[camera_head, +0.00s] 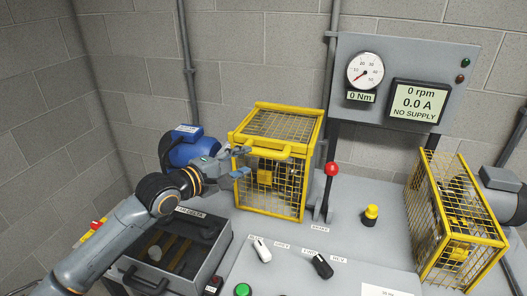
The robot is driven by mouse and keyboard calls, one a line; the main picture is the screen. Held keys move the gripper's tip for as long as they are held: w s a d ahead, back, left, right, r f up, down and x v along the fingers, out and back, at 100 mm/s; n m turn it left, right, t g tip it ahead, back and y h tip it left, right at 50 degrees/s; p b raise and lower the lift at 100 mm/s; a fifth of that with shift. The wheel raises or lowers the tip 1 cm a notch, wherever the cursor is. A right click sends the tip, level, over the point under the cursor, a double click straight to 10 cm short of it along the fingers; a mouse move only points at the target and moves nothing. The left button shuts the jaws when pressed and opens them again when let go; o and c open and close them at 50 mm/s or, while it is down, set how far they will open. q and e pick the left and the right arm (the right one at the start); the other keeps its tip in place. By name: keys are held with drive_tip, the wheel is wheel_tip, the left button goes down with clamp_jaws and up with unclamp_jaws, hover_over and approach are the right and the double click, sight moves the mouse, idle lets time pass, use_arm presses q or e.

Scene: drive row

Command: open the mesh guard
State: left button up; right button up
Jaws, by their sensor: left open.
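A yellow mesh guard (310,165) shaped like a box stands on the grey bench, and its lid looks shut. A yellow handle (268,152) runs along the upper front edge of the guard. My left gripper (246,161) is open at the guard's left front, with its fingers pointing right toward the left end of the handle. I cannot tell whether a finger touches the handle. Parts inside the guard show only dimly through the mesh. My right gripper is not in view.
A blue motor (188,150) sits left of the guard, behind my arm. A red-knobbed lever (331,170) stands close to the guard's right side. A second yellow mesh guard (425,200) stands at the right. A grey open-topped box (210,262) is at front left. The gauge panel reads NO SUPPLY.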

sight(261, 154)
use_arm(q)
drive_tip(key=p+x, duration=0.1)
drive_tip(key=x, duration=0.7)
drive_tip(key=shift+w+d+f, duration=0.1)
drive_tip(key=shift+w+d, duration=0.2)
drive_tip(key=shift+c, duration=0.5)
clamp_jaws()
